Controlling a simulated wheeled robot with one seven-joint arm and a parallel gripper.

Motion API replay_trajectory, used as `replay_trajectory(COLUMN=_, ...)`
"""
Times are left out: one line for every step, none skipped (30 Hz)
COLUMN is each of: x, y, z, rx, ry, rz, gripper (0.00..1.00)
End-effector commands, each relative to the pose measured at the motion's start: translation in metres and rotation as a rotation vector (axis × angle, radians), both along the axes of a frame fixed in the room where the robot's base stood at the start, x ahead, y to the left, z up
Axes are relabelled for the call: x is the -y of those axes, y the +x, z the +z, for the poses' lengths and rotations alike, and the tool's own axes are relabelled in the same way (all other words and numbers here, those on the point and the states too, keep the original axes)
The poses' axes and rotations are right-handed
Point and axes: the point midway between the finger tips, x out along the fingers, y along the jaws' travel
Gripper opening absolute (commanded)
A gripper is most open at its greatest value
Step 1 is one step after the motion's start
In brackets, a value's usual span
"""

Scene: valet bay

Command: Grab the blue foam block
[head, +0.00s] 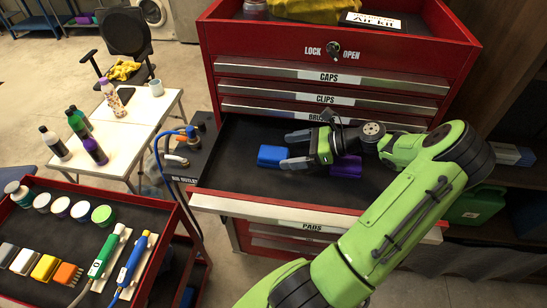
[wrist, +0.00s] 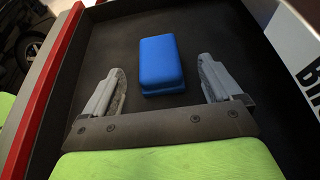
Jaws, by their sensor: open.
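The blue foam block (head: 271,156) lies in the open drawer (head: 228,172) of the red tool chest. In the wrist view the block (wrist: 158,62) lies flat on the dark drawer floor, a little beyond and between the two fingertips. My gripper (head: 290,150) is inside the drawer, just right of the block, with its fingers pointing left towards it. The wrist view shows my gripper (wrist: 162,82) open and empty, with a gap between each finger and the block.
A purple block (head: 346,167) lies in the same drawer, partly behind my gripper. The drawer's front edge (head: 270,209) and side walls bound the space. Closed drawers rise above. A red cart (head: 70,232) with pads, brushes and tools stands at the left, beside a white table (head: 122,133) with bottles.

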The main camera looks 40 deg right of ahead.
Motion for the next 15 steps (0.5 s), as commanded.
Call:
replay_trajectory(x=-0.003, y=0.004, z=-0.002, rx=-0.001, ry=0.0, rz=0.001, gripper=0.92)
replay_trajectory(x=-0.005, y=0.006, z=-0.003, rx=0.0, ry=0.0, rz=0.001, gripper=0.92)
replay_trajectory(x=-0.008, y=0.009, z=-0.005, rx=0.0, ry=0.0, rz=0.003, gripper=0.92)
replay_trajectory(x=-0.011, y=0.013, z=-0.007, rx=-0.001, ry=0.001, rz=0.003, gripper=0.92)
replay_trajectory(x=-0.015, y=0.016, z=-0.01, rx=-0.002, ry=0.001, rz=0.005, gripper=0.92)
replay_trajectory(x=-0.02, y=0.022, z=-0.014, rx=0.0, ry=0.002, rz=0.005, gripper=0.92)
replay_trajectory(x=-0.024, y=0.026, z=-0.017, rx=0.0, ry=0.002, rz=0.005, gripper=0.92)
replay_trajectory(x=-0.027, y=0.03, z=-0.019, rx=-0.001, ry=0.001, rz=0.004, gripper=0.92)
replay_trajectory(x=-0.03, y=0.035, z=-0.021, rx=-0.001, ry=0.001, rz=0.003, gripper=0.92)
replay_trajectory(x=-0.032, y=0.037, z=-0.022, rx=-0.001, ry=0.001, rz=0.003, gripper=0.92)
replay_trajectory(x=-0.033, y=0.039, z=-0.024, rx=-0.001, ry=0.0, rz=0.003, gripper=0.92)
replay_trajectory(x=-0.034, y=0.041, z=-0.025, rx=-0.002, ry=-0.001, rz=0.0, gripper=0.92)
replay_trajectory(x=-0.034, y=0.041, z=-0.025, rx=-0.001, ry=-0.002, rz=-0.001, gripper=0.92)
replay_trajectory(x=-0.034, y=0.041, z=-0.025, rx=-0.001, ry=-0.002, rz=-0.001, gripper=0.92)
replay_trajectory(x=-0.034, y=0.041, z=-0.025, rx=-0.001, ry=-0.002, rz=-0.001, gripper=0.92)
